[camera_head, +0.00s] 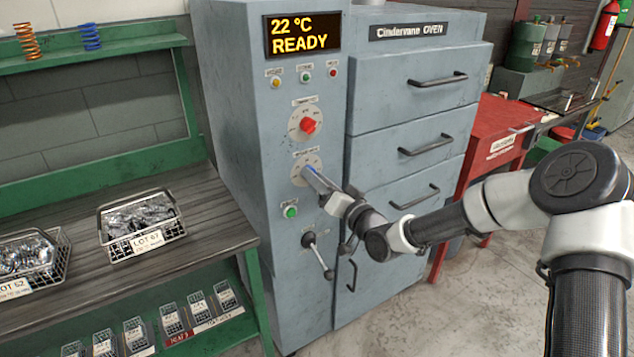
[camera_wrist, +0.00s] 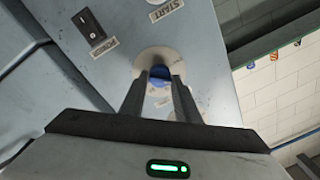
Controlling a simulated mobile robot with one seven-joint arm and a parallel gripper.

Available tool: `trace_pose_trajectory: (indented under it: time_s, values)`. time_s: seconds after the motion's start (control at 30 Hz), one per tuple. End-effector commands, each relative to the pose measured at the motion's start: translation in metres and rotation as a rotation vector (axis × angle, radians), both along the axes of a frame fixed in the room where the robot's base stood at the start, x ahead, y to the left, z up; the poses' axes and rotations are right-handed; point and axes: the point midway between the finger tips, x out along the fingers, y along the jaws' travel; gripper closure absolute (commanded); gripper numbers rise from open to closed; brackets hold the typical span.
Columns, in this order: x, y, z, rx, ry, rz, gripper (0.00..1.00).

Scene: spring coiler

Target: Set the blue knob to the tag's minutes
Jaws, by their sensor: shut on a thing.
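The oven's blue knob (camera_wrist: 159,78) sits on a round pale dial (camera_wrist: 153,60) in the wrist view. My gripper (camera_wrist: 158,84) is shut on it, one dark finger on each side. In the head view my gripper (camera_head: 308,174) reaches the lower dial (camera_head: 302,160) on the oven's front and largely hides the knob. The knob's pointer and setting cannot be read. Lot tags hang on two wire baskets: LOT 67 (camera_head: 147,240) and LOT 62 (camera_head: 14,288). Their smaller print is too small to read.
A red knob (camera_head: 308,125) is above, and a green button (camera_head: 290,211) and a black lever (camera_head: 318,252) are below. The display (camera_head: 301,36) reads 22 °C READY. Oven drawers (camera_head: 412,151) stand right of the panel, and a dark bench (camera_head: 90,262) stands left.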

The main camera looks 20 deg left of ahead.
Motion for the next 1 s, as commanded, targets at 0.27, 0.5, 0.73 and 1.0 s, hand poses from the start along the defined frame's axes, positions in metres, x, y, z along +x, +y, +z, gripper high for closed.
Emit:
trace_pose_trajectory:
  time_s: [0.27,0.5,0.73,1.0]
  values:
    - [0.0007,-0.0015,-0.0016,0.022,0.029,-0.003,0.93]
    - [0.0007,-0.0015,-0.0018,0.022,0.03,-0.003,0.93]
    - [0.0005,-0.001,-0.0015,0.022,0.029,-0.002,0.53]
    - [-0.0005,-0.0015,-0.0009,0.022,0.027,-0.001,0.53]
